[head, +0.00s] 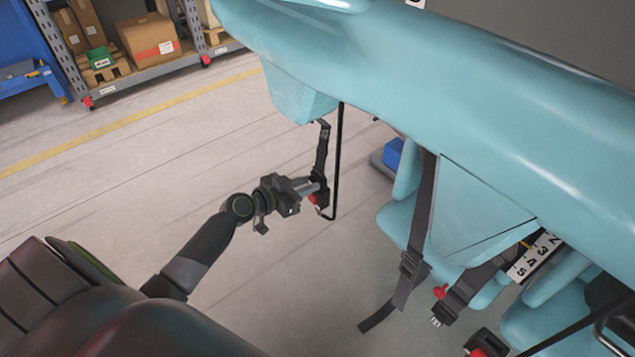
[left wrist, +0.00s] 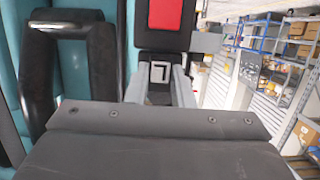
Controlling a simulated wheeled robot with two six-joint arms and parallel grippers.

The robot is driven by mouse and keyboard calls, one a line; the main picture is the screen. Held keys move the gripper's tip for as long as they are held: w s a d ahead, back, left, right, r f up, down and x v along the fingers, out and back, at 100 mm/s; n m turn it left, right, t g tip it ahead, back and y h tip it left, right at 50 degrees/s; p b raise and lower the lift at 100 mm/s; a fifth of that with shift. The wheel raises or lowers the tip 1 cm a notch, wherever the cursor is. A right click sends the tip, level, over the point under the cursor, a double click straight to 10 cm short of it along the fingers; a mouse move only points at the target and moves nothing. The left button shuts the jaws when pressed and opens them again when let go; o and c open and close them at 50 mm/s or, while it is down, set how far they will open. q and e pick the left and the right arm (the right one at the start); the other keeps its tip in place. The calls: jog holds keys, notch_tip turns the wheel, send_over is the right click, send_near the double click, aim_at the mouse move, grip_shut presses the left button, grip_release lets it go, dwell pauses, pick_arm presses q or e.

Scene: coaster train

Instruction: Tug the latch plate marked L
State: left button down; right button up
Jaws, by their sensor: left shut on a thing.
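The latch plate marked L (left wrist: 160,72) shows in the left wrist view as a dark piece with a pale L. It sits right against the black buckle with a red button (left wrist: 166,15); whether its tongue is inside the buckle is hidden. My left gripper (left wrist: 160,88) is shut on the plate, one grey finger on each side. In the head view my left gripper (head: 315,187) is at the hanging black strap (head: 322,145), beside the buckle's red spot (head: 314,199). My right gripper is in neither view.
The teal coaster car (head: 430,90) fills the upper right. A black bar (head: 338,165) hangs close beside the strap. Other straps (head: 415,250) and a number label (head: 535,257) are at the right. Shelves with boxes (head: 150,40) stand far back left. The floor at left is clear.

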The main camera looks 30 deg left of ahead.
pick_arm(q)
jog(key=shift+w+r, duration=0.1)
jog(key=shift+r, duration=0.1)
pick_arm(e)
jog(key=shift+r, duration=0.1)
pick_arm(q)
jog(key=c, duration=1.2)
grip_release()
jog(key=shift+r, duration=0.1)
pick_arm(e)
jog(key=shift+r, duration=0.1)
pick_arm(q)
jog(key=shift+s, duration=0.2)
jog(key=shift+b+v, duration=2.1)
jog(key=shift+v, duration=6.45)
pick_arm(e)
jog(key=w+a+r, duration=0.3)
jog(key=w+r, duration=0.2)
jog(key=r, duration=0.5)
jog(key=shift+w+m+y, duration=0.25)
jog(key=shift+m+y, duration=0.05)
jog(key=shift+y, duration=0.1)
